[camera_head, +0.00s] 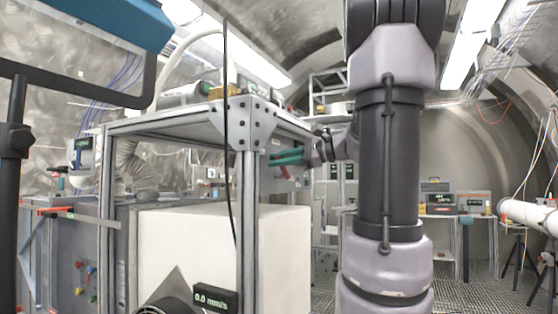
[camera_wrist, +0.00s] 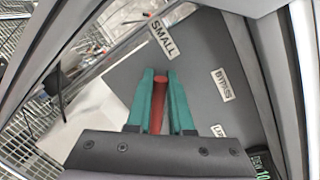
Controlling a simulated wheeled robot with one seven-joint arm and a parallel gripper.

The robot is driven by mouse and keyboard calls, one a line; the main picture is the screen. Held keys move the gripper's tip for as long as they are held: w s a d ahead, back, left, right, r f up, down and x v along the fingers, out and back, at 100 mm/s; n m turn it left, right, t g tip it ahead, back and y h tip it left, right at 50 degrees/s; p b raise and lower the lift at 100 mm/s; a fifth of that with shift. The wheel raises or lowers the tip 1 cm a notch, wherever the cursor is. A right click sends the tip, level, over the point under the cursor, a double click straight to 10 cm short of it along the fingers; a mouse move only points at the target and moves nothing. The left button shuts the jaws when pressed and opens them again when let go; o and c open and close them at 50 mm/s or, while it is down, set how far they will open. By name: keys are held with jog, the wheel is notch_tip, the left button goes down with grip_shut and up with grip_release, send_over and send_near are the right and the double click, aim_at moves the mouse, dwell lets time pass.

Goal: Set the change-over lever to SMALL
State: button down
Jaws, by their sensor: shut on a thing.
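The red change-over lever (camera_wrist: 157,112) shows in the wrist view, between the two teal fingers of my gripper (camera_wrist: 161,76). The fingers are shut on it. Its visible end points towards the SMALL label (camera_wrist: 163,40), with a short gap between them. The BYPASS label (camera_wrist: 223,85) is to the right, and a partly hidden label (camera_wrist: 219,131) starting with L is below it. The lever's lower part is hidden by my gripper.
The labels sit on a grey panel (camera_wrist: 205,50). A dark display (camera_wrist: 263,165) is at the lower right of the wrist view. The metal frame (camera_head: 246,190) stands around a white block (camera_head: 205,250). A bench (camera_head: 462,217) with instruments stands farther back right.

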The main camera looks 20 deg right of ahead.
jog(key=shift+f, duration=0.1)
jog(key=c, duration=0.8)
grip_release()
jog(key=v, duration=1.1)
